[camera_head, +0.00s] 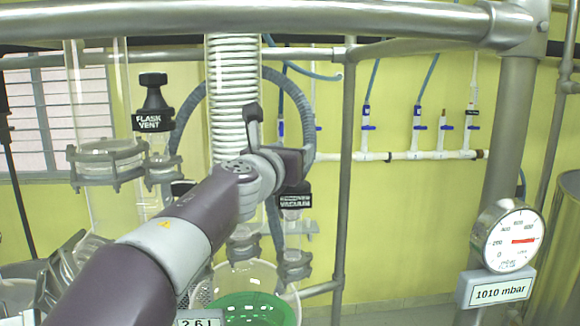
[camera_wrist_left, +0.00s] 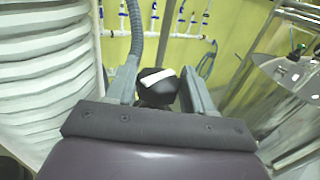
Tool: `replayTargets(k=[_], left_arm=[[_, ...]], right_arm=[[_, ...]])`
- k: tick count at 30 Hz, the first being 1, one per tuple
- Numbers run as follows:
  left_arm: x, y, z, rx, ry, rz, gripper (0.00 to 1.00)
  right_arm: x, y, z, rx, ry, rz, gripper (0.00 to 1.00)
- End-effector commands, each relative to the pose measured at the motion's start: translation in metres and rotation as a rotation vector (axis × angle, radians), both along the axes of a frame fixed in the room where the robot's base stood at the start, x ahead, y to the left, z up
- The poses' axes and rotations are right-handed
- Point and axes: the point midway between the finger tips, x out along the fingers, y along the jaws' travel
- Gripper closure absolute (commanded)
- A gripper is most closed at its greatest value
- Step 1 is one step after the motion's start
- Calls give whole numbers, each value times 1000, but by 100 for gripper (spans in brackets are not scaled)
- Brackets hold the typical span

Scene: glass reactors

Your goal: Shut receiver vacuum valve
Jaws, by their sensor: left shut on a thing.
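The receiver vacuum valve carries a black label (camera_head: 294,201) reading "receiver vacuum", on glass fittings below my left gripper in the head view. Its black knob (camera_wrist_left: 157,86), with a white mark on top, sits between the fingers of my left gripper (camera_wrist_left: 162,78) in the wrist view. The left gripper (camera_head: 283,160) is shut on this knob, and in the head view it hides the knob. My left arm reaches in from the lower left. My right gripper is not in view.
The flask vent valve (camera_head: 153,95) stands to the left. A metal post (camera_head: 346,190) stands right of the valve, and a metal rail (camera_head: 250,18) crosses above. A gauge (camera_head: 508,236) has a sign (camera_head: 497,290) reading 1010 mbar.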

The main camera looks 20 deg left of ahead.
Motion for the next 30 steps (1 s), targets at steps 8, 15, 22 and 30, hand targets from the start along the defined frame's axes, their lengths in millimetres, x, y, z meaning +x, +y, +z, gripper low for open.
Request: replayTargets(k=[8,15,22,30], left_arm=[[3,1,-6,0,10,-115,78],[3,0,-6,0,12,-153,78],[3,-1,-7,-1,14,-157,78],[3,-1,-6,-1,12,-156,23]], right_arm=[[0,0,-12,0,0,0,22],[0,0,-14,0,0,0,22],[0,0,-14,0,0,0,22],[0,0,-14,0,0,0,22]])
